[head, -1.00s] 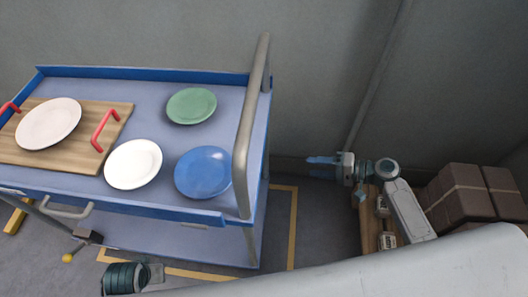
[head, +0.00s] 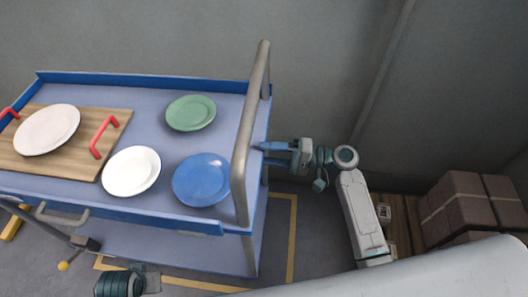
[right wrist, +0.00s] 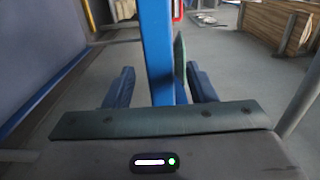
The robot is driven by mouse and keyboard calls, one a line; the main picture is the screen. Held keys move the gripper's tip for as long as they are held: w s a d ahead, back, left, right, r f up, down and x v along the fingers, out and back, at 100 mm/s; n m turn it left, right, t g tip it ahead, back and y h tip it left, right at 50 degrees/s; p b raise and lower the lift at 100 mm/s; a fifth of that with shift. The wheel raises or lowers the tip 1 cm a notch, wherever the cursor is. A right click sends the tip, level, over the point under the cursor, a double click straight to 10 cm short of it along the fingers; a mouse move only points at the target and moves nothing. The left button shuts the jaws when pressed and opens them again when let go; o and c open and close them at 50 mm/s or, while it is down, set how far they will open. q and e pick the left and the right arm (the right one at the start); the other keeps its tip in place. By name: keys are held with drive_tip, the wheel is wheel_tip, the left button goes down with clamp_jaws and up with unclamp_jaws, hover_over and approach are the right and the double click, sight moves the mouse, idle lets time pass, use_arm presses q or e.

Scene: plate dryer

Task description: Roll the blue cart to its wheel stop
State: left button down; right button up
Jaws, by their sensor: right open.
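The blue cart (head: 230,101) stands at the left of the head view. A grey bar handle (head: 247,150) rises at its right end. My right gripper (head: 268,147) is at that end, beside the handle and pointing left. In the right wrist view its open fingers (right wrist: 160,88) have a blue strip of the cart (right wrist: 157,45) between them; contact cannot be told. Only a dark part of my left arm shows at the bottom left; its fingers are out of view. A yellow block (head: 13,223) lies on the floor at the left edge; I cannot tell whether it is the wheel stop.
The cart carries a board (head: 75,158) with a white plate on it, plus white (head: 131,171), blue (head: 201,180) and green (head: 191,112) plates. A yellow floor line (head: 292,240) runs by its right end. Brown boxes (head: 465,205) stand at the right. A yellow-knobbed lever (head: 64,266) is at front left.

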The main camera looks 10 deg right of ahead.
sight(259, 153)
drive_tip(key=shift+x, duration=1.5)
clamp_jaws()
drive_tip(key=shift+f, duration=0.1)
